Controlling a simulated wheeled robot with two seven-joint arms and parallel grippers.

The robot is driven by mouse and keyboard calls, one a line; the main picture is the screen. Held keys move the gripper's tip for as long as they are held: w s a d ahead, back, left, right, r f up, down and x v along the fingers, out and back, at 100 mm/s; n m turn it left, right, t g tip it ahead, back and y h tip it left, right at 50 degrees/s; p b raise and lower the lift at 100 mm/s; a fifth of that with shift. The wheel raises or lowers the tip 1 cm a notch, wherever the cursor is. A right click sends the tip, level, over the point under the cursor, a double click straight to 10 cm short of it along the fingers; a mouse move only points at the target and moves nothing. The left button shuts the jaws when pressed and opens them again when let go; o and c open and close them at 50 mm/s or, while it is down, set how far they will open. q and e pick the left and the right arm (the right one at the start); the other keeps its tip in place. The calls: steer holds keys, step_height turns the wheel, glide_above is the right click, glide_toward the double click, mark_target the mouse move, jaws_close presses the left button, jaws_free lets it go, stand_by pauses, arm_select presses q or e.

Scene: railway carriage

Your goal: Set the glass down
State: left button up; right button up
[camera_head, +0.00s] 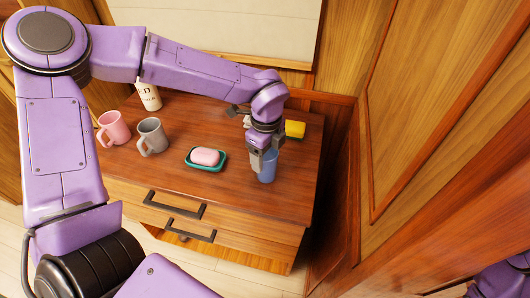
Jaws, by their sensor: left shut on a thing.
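A blue glass (267,172) is at the right part of the wooden cabinet top (230,190). My left gripper (258,160) reaches down to it from above and is shut on it. The glass looks upright. I cannot tell whether its base touches the wood. The gripper and wrist hide part of its upper rim. My right gripper is not in view; only a bit of my right arm shows at the bottom right corner.
A pink soap (205,156) lies on a green dish (191,163) left of the glass. A grey mug (152,137), a pink mug (114,128) and a white bottle (149,97) stand farther left. A yellow block (295,130) is behind the glass. A wooden wall (335,170) rises at right.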

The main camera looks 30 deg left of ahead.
arm_select(q)
steer(key=shift+r, duration=0.15)
steer(key=shift+f, duration=0.3)
steer(key=o, duration=1.3)
steer(key=shift+c, duration=0.2)
step_height(320, 180, up, 11)
steer(key=b, duration=0.1)
steer(key=shift+f, duration=0.2)
jaws_close()
